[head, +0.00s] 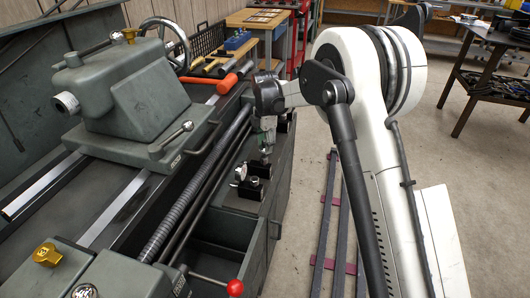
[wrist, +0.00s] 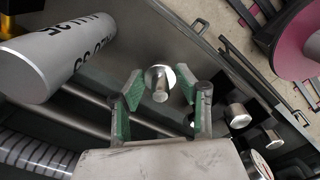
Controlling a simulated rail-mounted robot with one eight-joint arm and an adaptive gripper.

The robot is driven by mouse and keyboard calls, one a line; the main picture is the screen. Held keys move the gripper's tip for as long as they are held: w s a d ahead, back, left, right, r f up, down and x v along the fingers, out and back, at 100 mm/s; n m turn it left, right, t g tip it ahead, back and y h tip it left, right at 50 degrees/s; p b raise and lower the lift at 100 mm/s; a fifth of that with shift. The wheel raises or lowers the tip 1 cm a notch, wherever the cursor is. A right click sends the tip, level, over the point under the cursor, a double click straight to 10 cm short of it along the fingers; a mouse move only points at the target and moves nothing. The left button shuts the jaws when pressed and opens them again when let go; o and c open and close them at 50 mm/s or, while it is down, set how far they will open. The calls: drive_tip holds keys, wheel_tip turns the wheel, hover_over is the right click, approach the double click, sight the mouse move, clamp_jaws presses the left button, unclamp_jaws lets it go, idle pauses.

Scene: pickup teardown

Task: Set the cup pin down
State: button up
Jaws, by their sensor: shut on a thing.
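The cup pin (wrist: 158,78), a silver piece with a round disc and a short stub, is between my fingertips in the wrist view. My gripper (wrist: 160,88) has green-padded fingers and is shut on it. In the head view my gripper (head: 268,138) hangs over the lathe's front ledge, and the pin there is too small to make out clearly. Black holder blocks with silver round-topped pieces stand below and to the right; one holder (head: 251,189) is nearest the camera. In the wrist view silver tops (wrist: 238,116) show right of my fingers, apart from the held pin.
The grey lathe (head: 140,110) fills the left, with a threaded screw (head: 195,190) along its front. A red-knobbed lever (head: 235,288) sticks out near the camera. A grey marked cylinder (wrist: 65,55) lies left of my fingers. Dark rails (head: 335,225) lie on the floor at right.

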drive_tip(key=shift+f, duration=1.4)
drive_tip(key=shift+f+b, duration=0.15)
drive_tip(key=shift+b, duration=0.25)
drive_tip(key=o, duration=1.3)
